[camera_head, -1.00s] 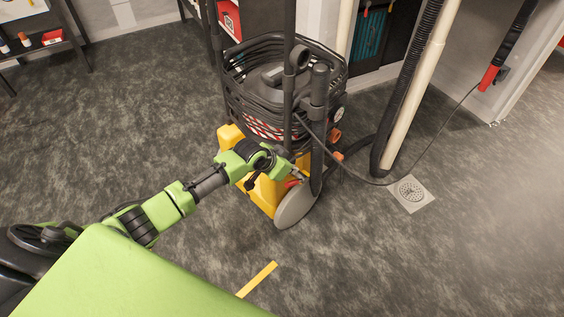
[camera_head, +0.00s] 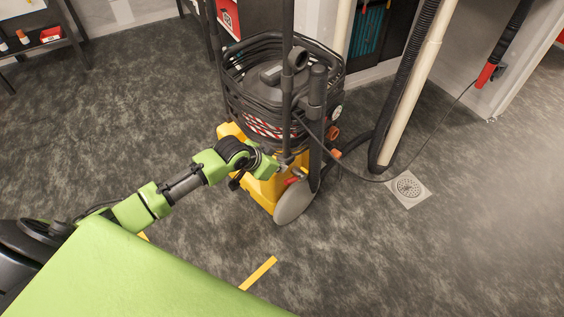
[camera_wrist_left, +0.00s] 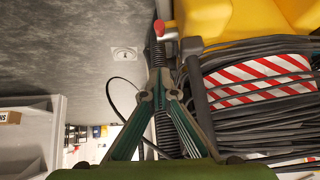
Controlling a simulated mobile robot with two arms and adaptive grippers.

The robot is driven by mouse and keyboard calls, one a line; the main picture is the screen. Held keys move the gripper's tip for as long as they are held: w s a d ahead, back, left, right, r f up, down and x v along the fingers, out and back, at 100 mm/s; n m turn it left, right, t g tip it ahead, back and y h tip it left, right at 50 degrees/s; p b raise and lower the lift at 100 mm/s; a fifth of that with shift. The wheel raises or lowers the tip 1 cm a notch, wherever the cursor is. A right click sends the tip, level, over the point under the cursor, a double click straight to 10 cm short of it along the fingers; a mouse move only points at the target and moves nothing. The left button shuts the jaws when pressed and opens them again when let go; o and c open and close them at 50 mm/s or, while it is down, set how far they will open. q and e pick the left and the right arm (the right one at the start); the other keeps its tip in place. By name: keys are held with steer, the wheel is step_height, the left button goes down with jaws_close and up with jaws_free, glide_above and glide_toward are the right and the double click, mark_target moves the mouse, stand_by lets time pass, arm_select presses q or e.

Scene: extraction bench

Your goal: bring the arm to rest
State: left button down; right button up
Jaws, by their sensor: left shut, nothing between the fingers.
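My left arm (camera_head: 182,186), green and black, reaches from the lower left toward a wheeled machine with a yellow body (camera_head: 232,131). My left gripper (camera_head: 287,164) is at the machine's near side, beside its black upright tubes and above its grey wheel (camera_head: 296,203). The gripper is small and partly lost against the dark parts there. In the left wrist view, the fingers (camera_wrist_left: 158,82) come together at their tips, with nothing seen held. I cannot tell whether they touch the machine. My right gripper is in neither view.
Black cable (camera_head: 240,75) is coiled around the machine's upper part, over a red-and-white striped band. A pale pipe (camera_head: 410,95) and a ribbed black hose stand to its right, near a floor drain (camera_head: 408,187). The dark floor at left and lower right is clear.

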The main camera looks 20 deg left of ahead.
arm_select(q)
steer(key=s+d+f+g, duration=0.1)
steer(key=s+d+f, duration=0.25)
steer(key=s, duration=0.25)
steer(key=s+d+f+g, duration=0.1)
steer(key=s+d+f, duration=0.1)
steer(key=s+f, duration=0.3)
steer(key=s+a+f+n+g+y+p, duration=0.1)
steer(key=s+f+p, duration=0.3)
steer(key=s, duration=0.9)
steer(key=s+a+f+n+g+p, duration=0.1)
steer(key=s+f+p, duration=0.3)
steer(key=s+p, duration=0.4)
steer(key=s+a+f+g+y+p, duration=0.1)
steer(key=s+f+p, duration=0.4)
steer(key=s, duration=1.3)
steer(key=shift+s+a+n+g+y+p, duration=0.3)
steer(key=shift+a+n+g+p, duration=0.1)
steer(key=shift+a+g+p, duration=0.35)
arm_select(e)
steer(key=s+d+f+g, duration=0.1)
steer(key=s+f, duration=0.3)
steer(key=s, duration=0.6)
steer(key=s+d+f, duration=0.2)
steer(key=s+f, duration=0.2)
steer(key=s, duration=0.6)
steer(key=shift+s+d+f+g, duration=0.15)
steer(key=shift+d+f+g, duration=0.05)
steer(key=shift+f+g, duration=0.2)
